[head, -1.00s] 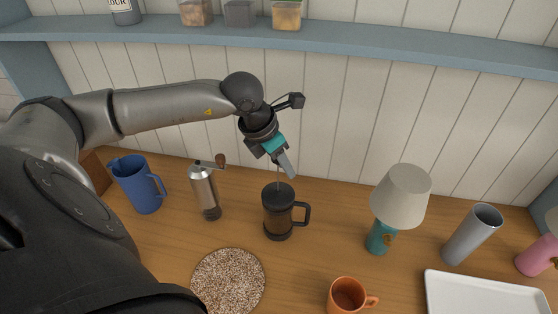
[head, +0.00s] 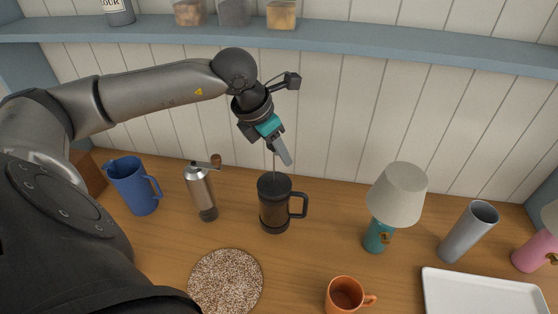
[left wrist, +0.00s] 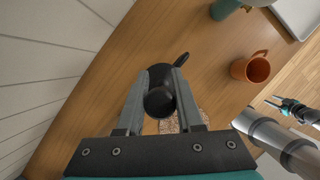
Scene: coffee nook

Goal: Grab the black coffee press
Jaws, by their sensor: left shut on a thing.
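The black coffee press (head: 275,208) has a dark lid, a thin plunger rod and a handle on its right. It is upright, just above the wooden counter or barely touching it; I cannot tell which. My left gripper (head: 284,158) comes down from above and is shut on the press at its plunger top. In the left wrist view the press's round black top (left wrist: 160,101) sits between the two fingers of my left gripper (left wrist: 160,76). The fingers hide part of the press. What seems to be my right gripper (left wrist: 291,109) shows small at the right edge there.
A grinder (head: 201,190) and a blue pitcher (head: 136,187) stand left of the press. A lamp (head: 397,195) stands to its right. A speckled round mat (head: 226,282) and an orange mug (head: 345,294) are in front. A shelf (head: 350,44) runs above.

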